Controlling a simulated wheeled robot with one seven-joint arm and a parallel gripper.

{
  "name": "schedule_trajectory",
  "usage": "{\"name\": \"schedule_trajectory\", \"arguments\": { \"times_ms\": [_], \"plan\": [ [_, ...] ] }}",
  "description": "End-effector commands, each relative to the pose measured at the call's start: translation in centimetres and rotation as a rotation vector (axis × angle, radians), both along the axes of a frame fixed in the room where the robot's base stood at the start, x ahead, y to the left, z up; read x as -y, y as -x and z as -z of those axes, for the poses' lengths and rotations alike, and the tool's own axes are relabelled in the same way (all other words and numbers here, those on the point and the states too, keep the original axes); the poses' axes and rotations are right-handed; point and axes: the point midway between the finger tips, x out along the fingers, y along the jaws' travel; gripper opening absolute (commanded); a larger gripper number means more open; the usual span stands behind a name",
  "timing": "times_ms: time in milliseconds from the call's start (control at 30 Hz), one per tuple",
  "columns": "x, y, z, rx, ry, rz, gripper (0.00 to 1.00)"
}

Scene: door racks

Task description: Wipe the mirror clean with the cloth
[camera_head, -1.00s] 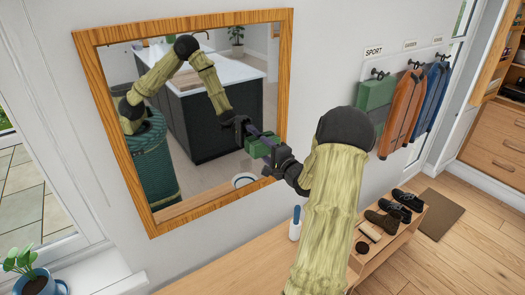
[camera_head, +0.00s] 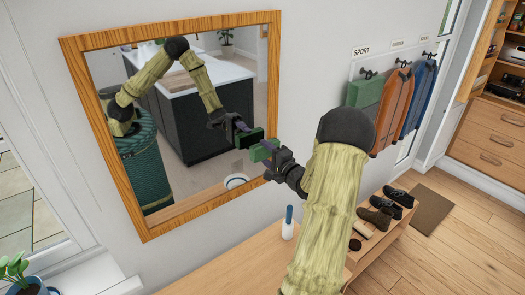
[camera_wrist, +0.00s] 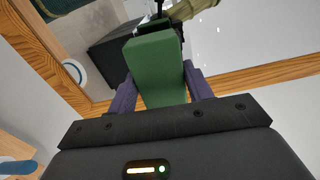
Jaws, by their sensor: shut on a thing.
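The mirror (camera_head: 215,172) hangs on the wall in a wooden frame, and its glass reflects my arm and a kitchen island. My gripper (camera_head: 270,160) is in front of its lower right part, shut on the green cloth (camera_head: 263,151), which looks like a thick flat pad. The cloth's reflection shows close beside it, with a small gap. In the wrist view the cloth (camera_wrist: 155,65) sits between the purple fingers and points at the mirror (camera_wrist: 240,45). A few small pale specks show on the glass there. The cloth's far face is hidden.
A wooden bench (camera_head: 225,265) runs below the mirror, with a white and blue bottle (camera_head: 288,222) on it. Shoes (camera_head: 385,210) stand on a rack to the right. Coats (camera_head: 395,110) hang on hooks. A potted plant (camera_head: 18,275) is at lower left.

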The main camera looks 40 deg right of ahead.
Motion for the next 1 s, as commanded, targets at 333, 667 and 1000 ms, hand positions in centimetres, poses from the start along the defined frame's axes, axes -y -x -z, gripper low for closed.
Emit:
{"name": "schedule_trajectory", "arguments": {
  "times_ms": [333,667,1000],
  "plan": [
    [-0.1,2.7,0.0,0.000,-0.002,0.000,0.32],
    [-0.2,3.0,0.0,0.001,-0.001,-0.001,0.32],
    [-0.2,5.1,0.0,0.000,0.000,0.001,0.32]
  ]
}}
